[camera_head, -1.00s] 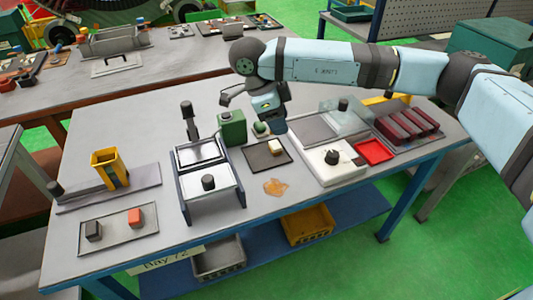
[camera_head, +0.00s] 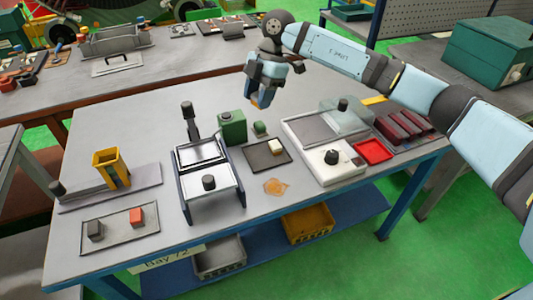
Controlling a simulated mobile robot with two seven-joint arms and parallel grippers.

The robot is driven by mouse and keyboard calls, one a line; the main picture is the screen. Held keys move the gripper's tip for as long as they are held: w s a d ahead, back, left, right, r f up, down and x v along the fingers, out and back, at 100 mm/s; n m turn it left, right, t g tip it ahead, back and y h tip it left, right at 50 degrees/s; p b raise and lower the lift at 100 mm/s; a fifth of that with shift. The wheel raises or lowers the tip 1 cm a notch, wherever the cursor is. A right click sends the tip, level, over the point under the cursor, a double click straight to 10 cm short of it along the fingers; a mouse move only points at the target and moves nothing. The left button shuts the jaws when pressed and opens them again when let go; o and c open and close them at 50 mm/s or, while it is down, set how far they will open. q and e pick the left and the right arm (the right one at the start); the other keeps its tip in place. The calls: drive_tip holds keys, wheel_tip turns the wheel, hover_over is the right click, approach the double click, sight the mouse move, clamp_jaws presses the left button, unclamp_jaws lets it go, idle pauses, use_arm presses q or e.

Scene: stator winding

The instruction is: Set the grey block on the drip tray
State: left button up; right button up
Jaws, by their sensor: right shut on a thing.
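A dark grey block (camera_head: 95,230) sits beside a red block on a shallow light grey tray (camera_head: 117,238) at the table's front left. A shallow dark tray (camera_head: 259,158) lies mid-table with a cream block (camera_head: 276,147) on it. I cannot tell for sure which of the two is the drip tray. My right gripper (camera_head: 257,102) points down above the back of the table, behind a small green block (camera_head: 260,128). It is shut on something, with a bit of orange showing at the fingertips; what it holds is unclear. My left gripper is not in view.
A green box (camera_head: 232,127) and a blue-sided press-like fixture (camera_head: 208,185) stand left of the dark tray. A white unit with a black knob (camera_head: 331,158) and a red tray (camera_head: 374,151) stand right. An orange-brown patch (camera_head: 276,187) lies in front.

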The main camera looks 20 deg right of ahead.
sight(253, 158)
drive_tip(key=m, duration=0.1)
drive_tip(key=w+m+t, duration=0.1)
drive_tip(key=m, duration=0.1)
drive_tip(key=shift+a+r+m, duration=0.15)
drive_tip(key=shift+r+m, duration=0.05)
drive_tip(key=shift+m, duration=0.1)
wheel_tip(253, 158, down, 20)
drive_tip(key=shift+w+r, duration=0.1)
drive_tip(key=shift+w, duration=0.05)
drive_tip(key=o, duration=0.9)
drive_tip(key=shift+o, duration=0.2)
drive_tip(key=v, duration=1.2)
drive_tip(key=shift+s, duration=0.3)
